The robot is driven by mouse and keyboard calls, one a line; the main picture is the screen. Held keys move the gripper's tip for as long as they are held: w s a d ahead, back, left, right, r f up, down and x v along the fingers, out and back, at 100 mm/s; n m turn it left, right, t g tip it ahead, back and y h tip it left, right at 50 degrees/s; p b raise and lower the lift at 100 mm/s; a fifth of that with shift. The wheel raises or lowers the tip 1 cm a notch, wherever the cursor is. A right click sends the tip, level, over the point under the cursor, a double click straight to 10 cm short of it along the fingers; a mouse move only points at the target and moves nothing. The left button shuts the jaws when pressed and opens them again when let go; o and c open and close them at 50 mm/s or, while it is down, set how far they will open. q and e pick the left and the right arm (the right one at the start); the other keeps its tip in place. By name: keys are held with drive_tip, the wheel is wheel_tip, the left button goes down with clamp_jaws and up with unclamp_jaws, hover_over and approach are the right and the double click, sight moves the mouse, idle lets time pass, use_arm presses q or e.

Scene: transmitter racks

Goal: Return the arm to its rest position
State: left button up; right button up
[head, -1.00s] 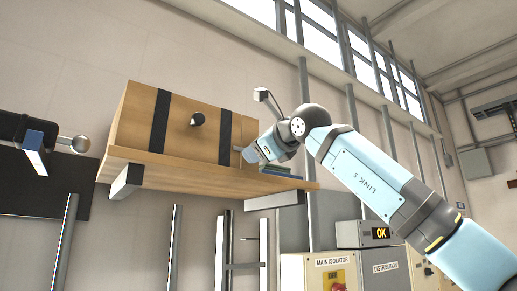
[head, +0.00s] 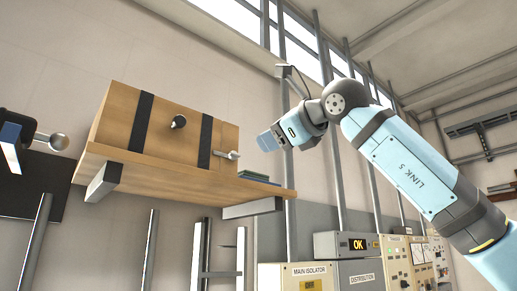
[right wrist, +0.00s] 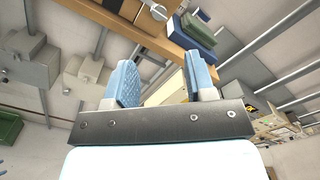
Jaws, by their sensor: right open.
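My right arm (head: 405,165) comes in from the right, raised and bent. Its gripper (head: 267,141) is in the air to the right of a wooden cabinet (head: 112,112), apart from it. The right wrist view shows the two pale blue fingers spread, with nothing held in the gap of the gripper (right wrist: 162,78). My left gripper is not in view.
The cabinet has dark straps, a dark knob (head: 179,121) and a pale knob (head: 233,155). It sits on a wooden shelf (head: 180,178) with green and blue books (head: 258,179). Vertical pipes and electrical boxes (head: 360,277) stand behind. A ball-ended fitting (head: 58,142) is at left.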

drive_tip(key=shift+s+d, duration=0.4)
drive_tip(key=shift+s, duration=0.15)
